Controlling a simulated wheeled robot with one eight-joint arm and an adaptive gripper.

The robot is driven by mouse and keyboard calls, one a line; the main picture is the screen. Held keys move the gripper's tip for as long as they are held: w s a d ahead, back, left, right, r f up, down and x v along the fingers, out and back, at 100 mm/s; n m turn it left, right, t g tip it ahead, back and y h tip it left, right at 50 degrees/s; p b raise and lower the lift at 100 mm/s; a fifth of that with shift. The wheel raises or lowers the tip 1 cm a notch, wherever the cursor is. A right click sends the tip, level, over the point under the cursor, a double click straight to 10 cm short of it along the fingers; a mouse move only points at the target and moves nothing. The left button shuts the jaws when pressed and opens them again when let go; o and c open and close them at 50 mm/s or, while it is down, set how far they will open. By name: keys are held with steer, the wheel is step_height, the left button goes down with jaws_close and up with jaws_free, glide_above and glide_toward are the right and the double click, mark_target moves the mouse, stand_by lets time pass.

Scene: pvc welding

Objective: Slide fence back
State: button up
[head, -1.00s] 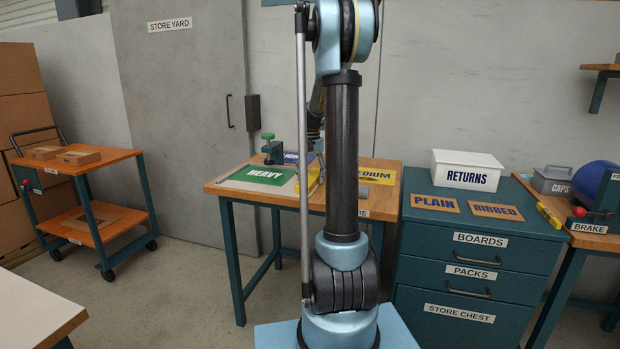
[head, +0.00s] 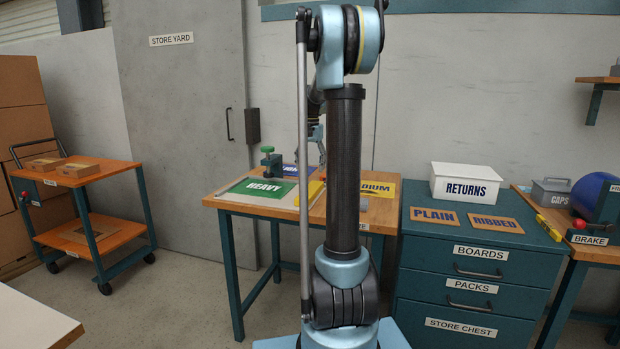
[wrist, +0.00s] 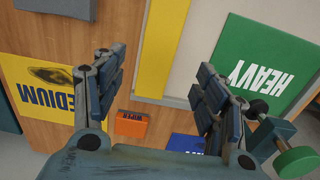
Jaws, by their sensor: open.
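A yellow strip, which looks like the fence (head: 314,193), lies on the wooden table between the green HEAVY board and the yellow MEDIUM board. In the wrist view the fence (wrist: 160,45) runs from the top edge down between my fingers' far ends. My gripper (wrist: 157,80) is open and empty above the table, its fingers either side of the fence's near end. No contact with the fence shows. In the head view my gripper is largely hidden behind my arm.
A green-knobbed clamp (wrist: 275,140) stands close to my right finger, by the HEAVY board (wrist: 262,65). An orange block (wrist: 145,126) and a blue board (wrist: 187,146) lie below. The MEDIUM board (wrist: 45,95) is left. A drawer chest (head: 470,270) stands right of the table.

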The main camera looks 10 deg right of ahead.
steer(key=shift+r, duration=0.95)
steer(key=s+a+f+n+t, duration=0.1)
steer(key=s+a+f+n, duration=0.1)
steer(key=s, duration=0.9)
steer(key=s+a+f+n, duration=0.1)
steer(key=s+a+f, duration=0.1)
steer(key=s, duration=0.9)
steer(key=s+a+f+n+t, duration=0.1)
steer(key=s+a+f+n, duration=0.1)
steer(key=s+f, duration=1.3)
steer(key=s+n, duration=0.1)
steer(key=s, duration=0.1)
steer(key=shift+s+f, duration=0.35)
steer(key=shift+w+f, duration=0.2)
steer(key=shift+w, duration=0.25)
